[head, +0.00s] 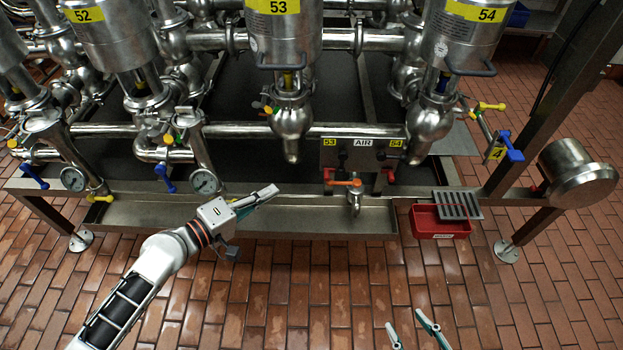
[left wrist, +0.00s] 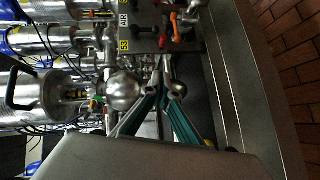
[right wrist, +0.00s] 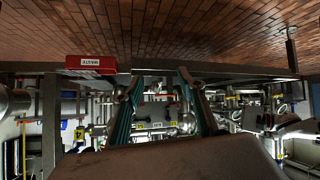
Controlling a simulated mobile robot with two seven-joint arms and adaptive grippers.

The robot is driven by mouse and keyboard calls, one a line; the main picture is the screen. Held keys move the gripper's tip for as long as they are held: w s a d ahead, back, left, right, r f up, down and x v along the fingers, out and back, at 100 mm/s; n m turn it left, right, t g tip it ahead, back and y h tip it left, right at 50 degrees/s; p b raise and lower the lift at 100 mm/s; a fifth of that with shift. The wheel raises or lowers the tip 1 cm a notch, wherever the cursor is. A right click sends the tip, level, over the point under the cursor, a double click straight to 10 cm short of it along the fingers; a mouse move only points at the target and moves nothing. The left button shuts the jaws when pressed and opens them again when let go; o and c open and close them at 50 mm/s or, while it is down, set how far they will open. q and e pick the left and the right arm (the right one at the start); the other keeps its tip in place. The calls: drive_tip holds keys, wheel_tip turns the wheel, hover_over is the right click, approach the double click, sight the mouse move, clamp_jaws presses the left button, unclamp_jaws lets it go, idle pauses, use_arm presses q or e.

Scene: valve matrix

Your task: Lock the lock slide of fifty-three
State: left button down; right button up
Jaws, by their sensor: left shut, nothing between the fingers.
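Tank 53 (head: 285,30) has a yellow label and hangs at the top middle of the head view. The steel AIR panel (head: 362,143) stands at its lower right, with a yellow 53 tag (head: 330,142) on its left side. Small dark fittings and red parts sit on and below the panel; I cannot tell which one is the lock slide. My left gripper (head: 274,191) is shut and empty, left of the panel and apart from it. The panel also shows in the left wrist view (left wrist: 146,43). My right gripper (head: 412,329) is open and empty at the bottom of the head view.
An orange-handled tap (head: 345,184) projects below the panel. A steel trough (head: 262,218) runs under the rig. A red waste bin (head: 440,224) with a grate (head: 458,205) hangs to the right. Frame posts, pipes and gauges crowd the left. The tiled floor in front is clear.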

use_arm(q)
drive_tip(key=b, duration=0.1)
approach(324, 170)
drive_tip(key=w, duration=0.3)
drive_tip(key=d, duration=0.1)
drive_tip(key=d+f, duration=0.1)
drive_tip(key=d, duration=0.1)
drive_tip(key=shift+w, duration=0.25)
drive_tip(key=shift+d+f, duration=0.1)
drive_tip(key=shift+d, duration=0.4)
use_arm(e)
drive_tip(key=shift+w+a+r+y, duration=0.3)
drive_tip(key=shift+w+a+r, duration=0.1)
drive_tip(key=shift+a, duration=0.2)
drive_tip(key=shift+s+f, duration=0.15)
use_arm(q)
drive_tip(key=d, duration=0.3)
use_arm(e)
drive_tip(key=shift+s+d+f, duration=0.15)
drive_tip(key=shift+d+f, duration=0.1)
